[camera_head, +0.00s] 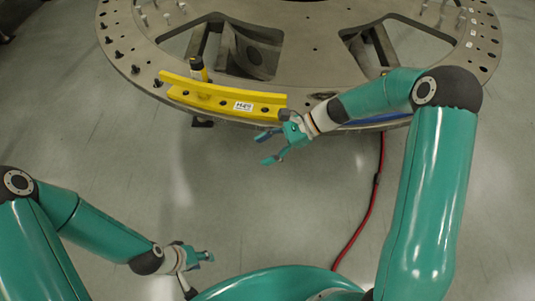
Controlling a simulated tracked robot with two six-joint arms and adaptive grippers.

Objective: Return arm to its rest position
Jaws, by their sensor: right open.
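My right gripper (266,147) is open and empty. Its fingers point left, just in front of the plate's near edge and below the right end of the yellow bracket. My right arm (428,180) reaches in from the right, bent at the elbow. My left gripper (207,257) is low in the picture, near the green rounded part of my own body. Its fingers are small and partly hidden, so I cannot tell whether they are apart. My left arm (95,228) comes in from the left, low over the floor.
The grey turret plate (315,40) fills the top, with openings and bolts along its rim. A yellow bracket (222,98) with a white label lies on its near edge. A black and yellow tool (198,68) stands behind it. A red cable (372,205) hangs to the floor (240,200).

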